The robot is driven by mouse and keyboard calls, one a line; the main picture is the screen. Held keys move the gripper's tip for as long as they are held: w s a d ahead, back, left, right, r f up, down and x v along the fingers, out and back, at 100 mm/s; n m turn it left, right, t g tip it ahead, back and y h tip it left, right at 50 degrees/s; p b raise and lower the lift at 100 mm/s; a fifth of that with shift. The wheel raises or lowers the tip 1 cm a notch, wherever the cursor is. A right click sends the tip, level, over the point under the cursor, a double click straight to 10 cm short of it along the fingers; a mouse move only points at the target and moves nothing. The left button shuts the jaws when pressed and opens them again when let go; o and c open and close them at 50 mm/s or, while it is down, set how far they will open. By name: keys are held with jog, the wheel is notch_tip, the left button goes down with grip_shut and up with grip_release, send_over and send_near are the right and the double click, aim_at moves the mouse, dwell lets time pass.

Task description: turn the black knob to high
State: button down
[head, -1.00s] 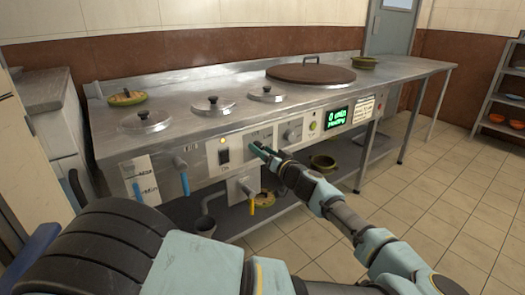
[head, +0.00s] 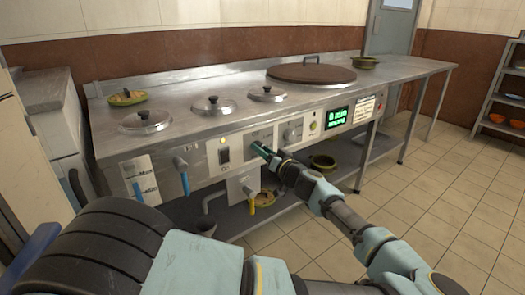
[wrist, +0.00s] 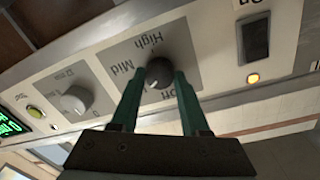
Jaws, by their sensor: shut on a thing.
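The black knob (wrist: 159,73) sits on a grey dial plate on the counter's front panel, between the two green fingers of my gripper (wrist: 158,76). The gripper is shut on the knob. The wrist picture is upside down; the labels High, Mid and a partly covered Off show around the knob. A small pale mark shows on the knob, but I cannot tell exactly which label it points to. In the head view my gripper (head: 259,149) reaches the panel, and its fingers hide the knob.
A light grey timer knob (wrist: 76,100) is beside the black knob, with a green button (wrist: 35,112) and a green display (head: 337,116) beyond. On the other side are a black rocker switch (head: 223,155) and a lit amber lamp (wrist: 253,78). Lidded pots (head: 213,106) are set in the counter above.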

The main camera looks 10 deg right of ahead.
jog(key=shift+m, duration=0.3)
jog(key=shift+d+m+g+y+p, duration=0.1)
jog(key=shift+m+g+y+p, duration=0.15)
jog(key=shift+m+p, duration=3.8)
jog(key=shift+d+m+g+y+p, duration=0.2)
jog(key=shift+m+p, duration=0.8)
jog(key=shift+m, duration=6.05)
jog(key=shift+a, duration=0.15)
jog(key=shift+c, duration=2)
grip_release()
jog(key=v, duration=1)
jog(key=shift+s+d+b, duration=0.25)
jog(key=shift+s+b, duration=0.05)
jog(key=shift+b, duration=0.1)
